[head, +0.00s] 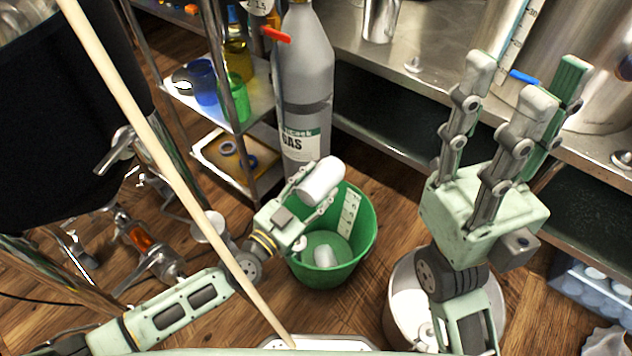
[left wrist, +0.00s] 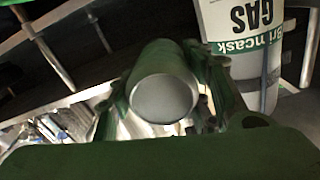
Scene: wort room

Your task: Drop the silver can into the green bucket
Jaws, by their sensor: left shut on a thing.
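The silver can (head: 322,181) is held in my left gripper (head: 308,192), above the green bucket (head: 364,238). The can lies tilted across the jaws, over the bucket's back left rim. In the left wrist view the can (left wrist: 162,95) shows its round end between the two fingers of my left gripper (left wrist: 165,105). A small pale object (head: 324,256) lies on the bucket's floor. My right gripper (head: 515,95) is raised at the right with its fingers spread, open and empty.
A grey gas cylinder (head: 305,85) stands just behind the bucket. A metal shelf rack (head: 205,115) with cups is at its left. A white bucket (head: 405,300) stands at the right, below my right arm. A long pale pole (head: 140,120) crosses the view.

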